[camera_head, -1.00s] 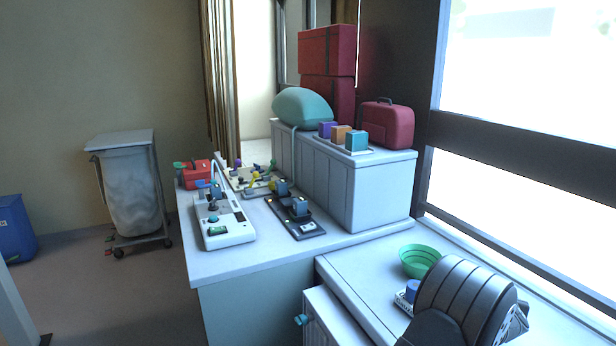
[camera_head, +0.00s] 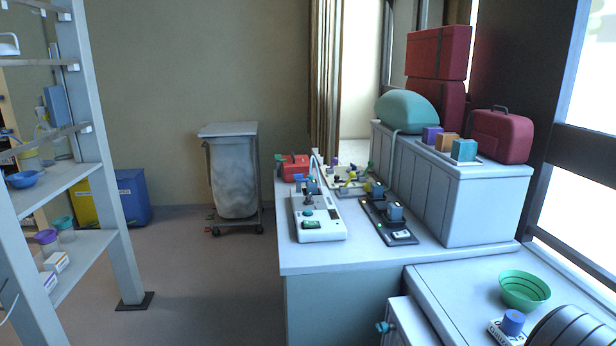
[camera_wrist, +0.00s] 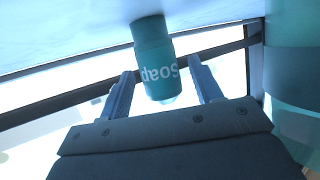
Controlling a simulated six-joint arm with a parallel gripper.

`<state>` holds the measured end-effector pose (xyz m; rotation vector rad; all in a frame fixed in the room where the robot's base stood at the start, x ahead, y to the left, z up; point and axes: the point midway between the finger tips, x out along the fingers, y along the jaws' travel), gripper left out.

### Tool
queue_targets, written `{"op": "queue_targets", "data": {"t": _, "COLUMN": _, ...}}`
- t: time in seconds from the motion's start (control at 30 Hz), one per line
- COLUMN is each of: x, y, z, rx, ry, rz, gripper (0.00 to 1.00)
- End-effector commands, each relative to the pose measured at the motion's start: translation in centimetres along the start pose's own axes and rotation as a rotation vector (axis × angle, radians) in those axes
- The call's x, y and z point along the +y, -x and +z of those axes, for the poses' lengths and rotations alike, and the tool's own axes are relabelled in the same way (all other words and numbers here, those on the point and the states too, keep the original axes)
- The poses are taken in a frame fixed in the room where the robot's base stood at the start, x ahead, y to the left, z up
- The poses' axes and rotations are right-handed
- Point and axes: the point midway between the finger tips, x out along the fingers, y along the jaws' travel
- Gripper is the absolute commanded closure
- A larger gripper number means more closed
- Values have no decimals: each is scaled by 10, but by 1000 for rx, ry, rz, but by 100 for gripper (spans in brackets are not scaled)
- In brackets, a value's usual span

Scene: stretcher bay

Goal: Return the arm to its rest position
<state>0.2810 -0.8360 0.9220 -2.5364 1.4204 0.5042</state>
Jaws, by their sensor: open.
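My gripper (camera_wrist: 162,78) shows in the wrist view, with its two grey-blue fingers spread apart. A teal soap bottle (camera_wrist: 152,52) shows between the fingers in the picture, its lettering upside down. There are gaps between it and both fingers, and I cannot tell how far beyond the tips it is. A dark rounded link of my arm shows at the lower right of the head view. My gripper and the soap bottle cannot be made out there.
A green bowl (camera_head: 524,290) and a blue-topped item (camera_head: 513,322) are near my arm on the right counter (camera_head: 455,292). Devices crowd the middle counter (camera_head: 310,262). A shelf rack (camera_head: 112,200) stands left, a bin cart (camera_head: 233,178) behind. The floor between is clear.

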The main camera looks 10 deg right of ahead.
Motion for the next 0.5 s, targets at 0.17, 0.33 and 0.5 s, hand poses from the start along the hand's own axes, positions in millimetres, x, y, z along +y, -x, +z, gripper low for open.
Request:
{"op": "queue_targets", "data": {"t": 0.17, "x": 0, "y": 17, "z": -2, "rx": 0, "ry": 0, "rz": 0, "gripper": 41}}
{"op": "queue_targets", "data": {"t": 0.33, "x": 1, "y": 42, "z": -2, "rx": 0, "ry": -1, "rz": 1, "gripper": 41}}
{"op": "queue_targets", "data": {"t": 0.5, "x": 1, "y": 69, "z": -1, "rx": 0, "ry": -1, "rz": 1, "gripper": 41}}
